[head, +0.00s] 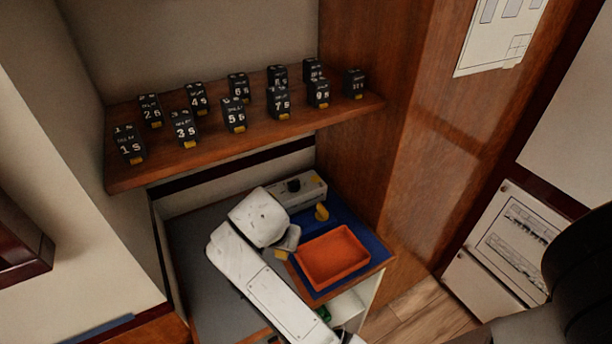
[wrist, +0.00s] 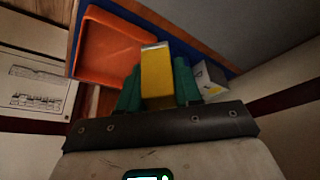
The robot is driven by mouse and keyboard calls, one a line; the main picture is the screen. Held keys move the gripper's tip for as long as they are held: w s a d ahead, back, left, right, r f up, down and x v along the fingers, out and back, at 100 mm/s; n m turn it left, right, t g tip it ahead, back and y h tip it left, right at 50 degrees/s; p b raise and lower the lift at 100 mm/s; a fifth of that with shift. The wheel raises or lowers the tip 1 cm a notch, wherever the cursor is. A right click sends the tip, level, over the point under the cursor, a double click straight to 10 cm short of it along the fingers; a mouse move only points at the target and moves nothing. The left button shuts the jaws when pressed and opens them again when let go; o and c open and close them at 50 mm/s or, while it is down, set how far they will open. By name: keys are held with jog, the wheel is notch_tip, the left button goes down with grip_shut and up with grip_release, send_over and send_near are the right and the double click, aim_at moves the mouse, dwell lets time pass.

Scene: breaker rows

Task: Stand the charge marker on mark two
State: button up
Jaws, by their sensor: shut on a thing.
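In the wrist view my gripper (wrist: 157,78) has its green fingers shut on a yellow block (wrist: 157,82) with a pale end. It may be the charge marker, but no label shows. In the head view my white arm reaches over the counter and hides most of the gripper; a small yellow bit (head: 281,256) shows at the arm's edge beside the orange tray. Another yellow piece (head: 321,212) is by the grey box on the blue mat. I see no mark that I can read as mark two; a black block (head: 151,111) numbered 2 stands on the shelf.
The wooden shelf (head: 160,176) above carries several numbered black blocks in two rows. A wooden panel (head: 400,150) rises at the right. The grey counter's left is clear.

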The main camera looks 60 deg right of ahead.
jog(key=w+d, duration=0.3)
jog(key=d, duration=1.1)
jog(key=b, duration=0.9)
send_near(317, 174)
jog(key=x, duration=0.2)
jog(key=shift+w+d+f, duration=0.15)
jog(key=shift+d+f, duration=0.1)
jog(key=shift+d, duration=0.05)
jog(key=shift+w+d+r, duration=0.1)
jog(key=shift+d+r, duration=0.05)
jog(key=shift+d, duration=0.3)
notch_tip(317, 174, down, 4)
jog(key=b, duration=0.4)
jog(key=shift+r, duration=0.3)
jog(key=o, duration=1)
jog(key=shift+o, duration=0.2)
